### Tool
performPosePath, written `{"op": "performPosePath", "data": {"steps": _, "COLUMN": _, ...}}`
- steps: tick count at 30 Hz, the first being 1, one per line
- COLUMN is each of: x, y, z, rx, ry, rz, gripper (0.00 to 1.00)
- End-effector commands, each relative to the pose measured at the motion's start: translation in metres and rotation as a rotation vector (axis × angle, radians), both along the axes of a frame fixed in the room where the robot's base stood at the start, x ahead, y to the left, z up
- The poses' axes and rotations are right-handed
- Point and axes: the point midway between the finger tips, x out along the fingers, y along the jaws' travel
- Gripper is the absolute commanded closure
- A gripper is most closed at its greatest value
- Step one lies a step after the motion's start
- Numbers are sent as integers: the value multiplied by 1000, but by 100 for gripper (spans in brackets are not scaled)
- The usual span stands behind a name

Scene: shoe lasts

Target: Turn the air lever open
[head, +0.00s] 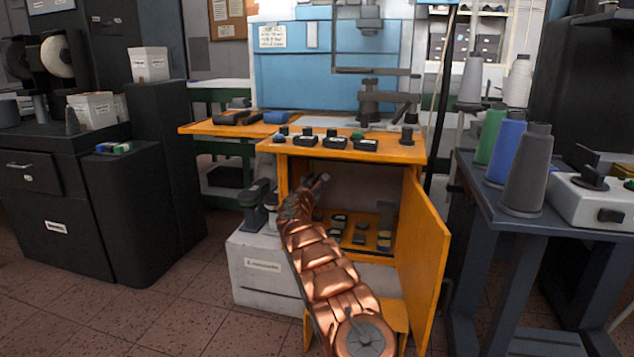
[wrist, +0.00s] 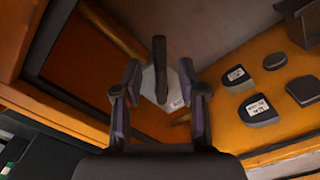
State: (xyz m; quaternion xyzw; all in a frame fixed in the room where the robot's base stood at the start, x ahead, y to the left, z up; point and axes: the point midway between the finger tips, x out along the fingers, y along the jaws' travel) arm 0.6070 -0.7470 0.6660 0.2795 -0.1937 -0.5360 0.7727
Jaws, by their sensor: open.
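A dark upright lever (wrist: 159,52), which looks like the air lever, stands in front of a pale plate (wrist: 176,92) with a small label inside the cabinet. My gripper (wrist: 160,72) is open, with one finger on each side of the lever in the wrist view. I cannot tell whether the lever lies between the fingers in depth or just beyond them; no contact shows. In the head view my gripper (head: 319,181) reaches into the upper left of the open orange cabinet (head: 346,147). There the lever is not distinguishable.
The cabinet door (head: 424,255) stands open at the right. Dark labelled pads (wrist: 257,109) lie on the orange shelf, right of my gripper. A grey stand (wrist: 298,22) is at the upper right. Thread cones (head: 527,170) stand on a blue-grey table at the right.

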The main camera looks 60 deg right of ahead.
Motion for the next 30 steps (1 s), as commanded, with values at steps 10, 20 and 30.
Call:
{"op": "performPosePath", "data": {"steps": 10, "x": 9, "y": -17, "z": 1, "rx": 4, "ry": -5, "rz": 3, "gripper": 59}}
{"op": "performPosePath", "data": {"steps": 20, "x": 9, "y": -25, "z": 1, "rx": -1, "ry": -1, "rz": -1, "gripper": 59}}
{"op": "performPosePath", "data": {"steps": 30, "x": 9, "y": -26, "z": 0, "rx": -1, "ry": 0, "rz": -2, "gripper": 68}}
